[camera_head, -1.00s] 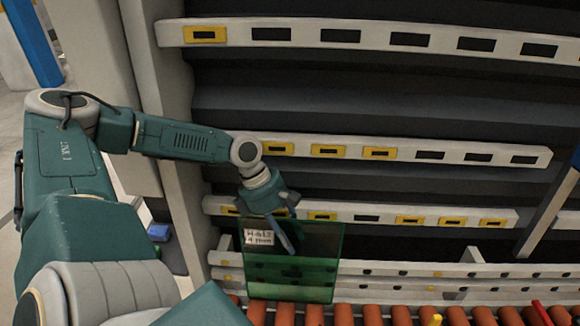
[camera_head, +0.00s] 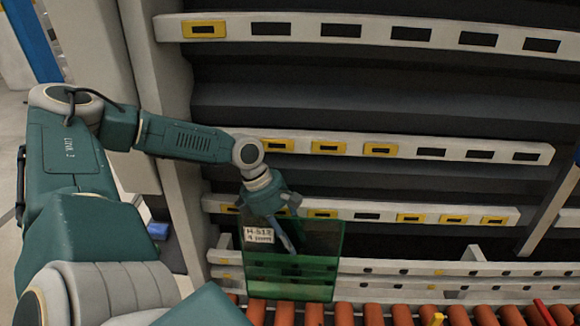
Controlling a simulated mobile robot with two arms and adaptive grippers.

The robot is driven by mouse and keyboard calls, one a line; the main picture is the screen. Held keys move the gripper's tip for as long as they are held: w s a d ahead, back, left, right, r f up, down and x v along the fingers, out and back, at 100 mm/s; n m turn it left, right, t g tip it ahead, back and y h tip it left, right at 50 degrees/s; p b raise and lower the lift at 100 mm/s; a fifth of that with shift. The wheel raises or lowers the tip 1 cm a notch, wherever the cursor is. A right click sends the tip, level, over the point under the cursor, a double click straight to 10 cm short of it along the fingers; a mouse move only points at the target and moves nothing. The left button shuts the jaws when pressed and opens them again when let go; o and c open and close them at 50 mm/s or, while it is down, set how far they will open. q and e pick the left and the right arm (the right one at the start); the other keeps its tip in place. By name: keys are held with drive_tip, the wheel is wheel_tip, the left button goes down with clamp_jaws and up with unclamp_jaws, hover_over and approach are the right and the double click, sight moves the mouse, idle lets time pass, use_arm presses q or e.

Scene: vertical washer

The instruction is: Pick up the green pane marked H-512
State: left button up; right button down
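The green see-through pane (camera_head: 312,265) stands upright at the rollers, its lower part in front of the pale rails. A white label on its upper left reads H-512 with a second line about 4 mm. My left gripper (camera_head: 287,238) reaches down from the upper left at the pane's top edge. One blue-grey finger shows against the pane just right of the label. The other finger is mostly hidden, so I cannot tell whether the gripper grips the pane. My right gripper is not in view.
Orange-brown rollers (camera_head: 372,314) run along the bottom. Pale slotted bars (camera_head: 408,150) with yellow and dark inserts cross the dark washer behind. A slanted grey post (camera_head: 549,212) stands at the right. A small blue block (camera_head: 157,231) is left of the frame.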

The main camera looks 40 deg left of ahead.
use_arm(q)
clamp_jaws()
drive_tip(key=shift+w+r, duration=0.1)
drive_tip(key=shift+w, duration=0.05)
idle(0.4)
